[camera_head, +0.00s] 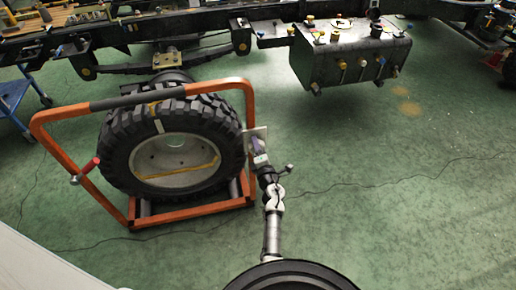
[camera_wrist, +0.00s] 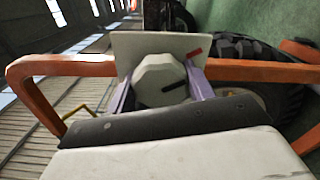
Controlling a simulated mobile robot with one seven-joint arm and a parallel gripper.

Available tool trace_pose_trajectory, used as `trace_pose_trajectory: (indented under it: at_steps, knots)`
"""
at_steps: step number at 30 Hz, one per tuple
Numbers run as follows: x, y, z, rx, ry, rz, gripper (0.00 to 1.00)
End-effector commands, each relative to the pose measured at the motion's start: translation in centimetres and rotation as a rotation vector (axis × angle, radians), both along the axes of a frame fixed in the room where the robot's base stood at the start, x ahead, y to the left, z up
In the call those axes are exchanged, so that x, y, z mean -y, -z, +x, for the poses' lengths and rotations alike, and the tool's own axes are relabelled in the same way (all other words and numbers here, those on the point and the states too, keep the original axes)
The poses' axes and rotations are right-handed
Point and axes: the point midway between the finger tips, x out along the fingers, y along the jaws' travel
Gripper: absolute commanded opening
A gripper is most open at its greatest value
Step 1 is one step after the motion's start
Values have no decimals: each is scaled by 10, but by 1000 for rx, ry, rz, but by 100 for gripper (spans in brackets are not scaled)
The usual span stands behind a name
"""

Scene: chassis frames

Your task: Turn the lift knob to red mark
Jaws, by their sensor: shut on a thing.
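The lift knob (camera_wrist: 158,76) is a pale, faceted knob on a grey plate (camera_wrist: 124,44) in the wrist view. A black line on its face runs toward the right, tilted slightly up. The red mark (camera_wrist: 194,53) is a short bar on the plate, above and right of the knob; the black line lies below it and does not meet it. My gripper (camera_wrist: 162,92) has its purple fingers on either side of the knob, shut on it. In the head view my gripper (camera_head: 259,148) is at the plate on the right side of the orange lift frame (camera_head: 247,110); the knob is hidden there.
A large black tyre (camera_head: 118,160) stands inside the orange frame. A red-handled crank (camera_head: 85,171) is at its left. A truck chassis with a dark tank (camera_head: 335,62) lies behind. Green floor to the right is clear.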

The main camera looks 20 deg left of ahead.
Motion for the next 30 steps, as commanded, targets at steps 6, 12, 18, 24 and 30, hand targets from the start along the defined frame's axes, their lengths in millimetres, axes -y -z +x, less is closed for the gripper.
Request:
trace_pose_trajectory:
  at_steps: [6, 12, 18, 24, 30]
  knots:
    - [0, 1, 0, -1, 1, -2, 30]
    - [0, 1, 0, -1, 1, -1, 63]
    - [0, 0, 0, -1, 0, 0, 75]
    - [1, 0, -1, -1, 0, 0, 75]
    - [14, 0, -19, -4, 3, 1, 75]
